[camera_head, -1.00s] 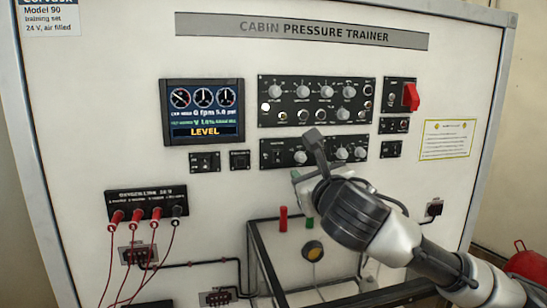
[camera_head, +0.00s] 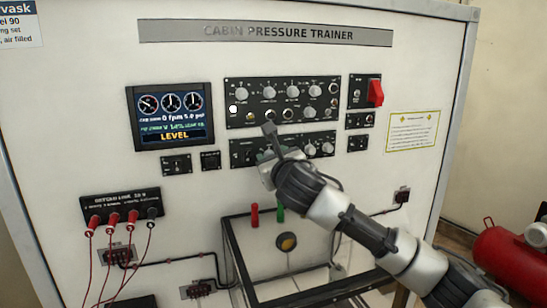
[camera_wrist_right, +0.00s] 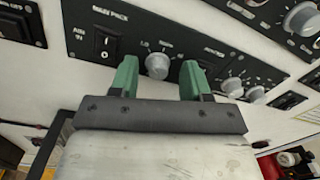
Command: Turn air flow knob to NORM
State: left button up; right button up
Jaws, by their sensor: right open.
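In the right wrist view, a round grey knob (camera_wrist_right: 157,66) sits on the black lower panel (camera_wrist_right: 85,38), right of a rocker switch (camera_wrist_right: 107,40) and below small marks that seem to start with LO. Its pointer direction is too small to read. My right gripper (camera_head: 266,150) is open in front of this panel. Its green fingers (camera_wrist_right: 160,76) stand on either side of the knob, with gaps. In the head view the gripper hides this part of the panel (camera_head: 242,160). My left gripper is not in view.
More knobs (camera_wrist_right: 232,87) lie to the right on the same panel. The upper knob panel (camera_head: 232,118), a red switch handle (camera_head: 376,93) and a display (camera_head: 172,113) are nearby. A black frame (camera_head: 238,255) stands below. Red cables hang at lower left.

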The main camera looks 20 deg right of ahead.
jog(key=shift+a, duration=0.15)
jog(key=c, duration=0.4)
grip_shut()
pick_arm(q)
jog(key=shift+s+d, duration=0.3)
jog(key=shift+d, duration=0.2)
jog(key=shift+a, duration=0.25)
pick_arm(e)
jog(key=shift+w+m, duration=0.1)
jog(key=shift+m, duration=4.7)
